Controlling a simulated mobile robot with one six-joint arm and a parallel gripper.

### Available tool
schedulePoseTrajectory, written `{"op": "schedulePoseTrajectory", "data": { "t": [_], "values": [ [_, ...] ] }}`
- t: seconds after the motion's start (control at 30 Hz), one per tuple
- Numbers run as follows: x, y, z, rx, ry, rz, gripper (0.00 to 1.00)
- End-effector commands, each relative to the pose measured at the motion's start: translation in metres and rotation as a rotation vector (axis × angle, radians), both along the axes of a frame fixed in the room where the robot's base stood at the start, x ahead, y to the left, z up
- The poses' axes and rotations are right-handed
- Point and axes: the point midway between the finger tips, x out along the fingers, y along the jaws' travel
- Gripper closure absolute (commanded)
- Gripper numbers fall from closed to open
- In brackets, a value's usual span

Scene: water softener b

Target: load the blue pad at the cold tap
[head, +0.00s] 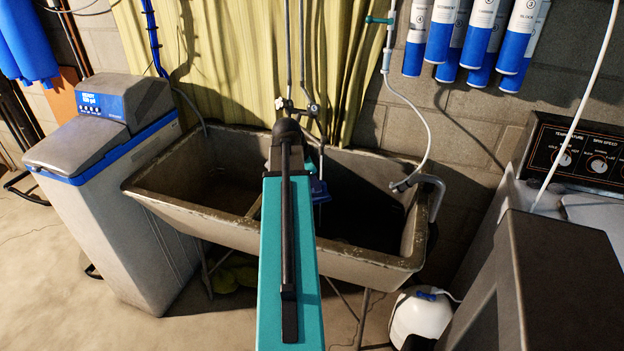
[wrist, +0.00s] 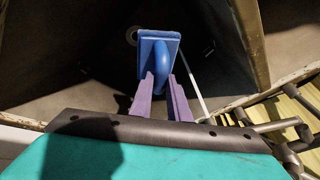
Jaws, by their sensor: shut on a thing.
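The blue pad (wrist: 155,45) is a flat blue piece with a rounded handle. In the wrist view my gripper's purple fingers (wrist: 162,82) are shut on the handle, and the pad is over the sink basin. In the head view a part of the blue pad (head: 319,190) shows just right of my teal arm; my fingers are hidden behind the arm there. Two taps on pipes (head: 313,109) stand at the sink's back edge, partly behind my arm. I cannot tell which is the cold tap. Tap pipework (wrist: 285,128) also shows at right in the wrist view.
The two-basin sink (head: 190,222) lies under my arm. A grey softener cabinet (head: 110,190) stands left, a washing machine (head: 585,165) right. A hose (head: 418,125) hangs over the right basin. Blue and white filter cylinders (head: 480,35) are on the wall. A yellow curtain (head: 230,60) hangs behind.

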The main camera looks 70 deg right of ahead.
Motion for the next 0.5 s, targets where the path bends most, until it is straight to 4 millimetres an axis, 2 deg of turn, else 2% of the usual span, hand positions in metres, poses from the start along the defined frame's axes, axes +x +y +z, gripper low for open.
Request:
{"op": "schedulePoseTrajectory", "data": {
  "t": [0.5],
  "values": [
    [-0.012,0.024,0.023,0.0,0.0,0.0,1.0]
  ]
}}
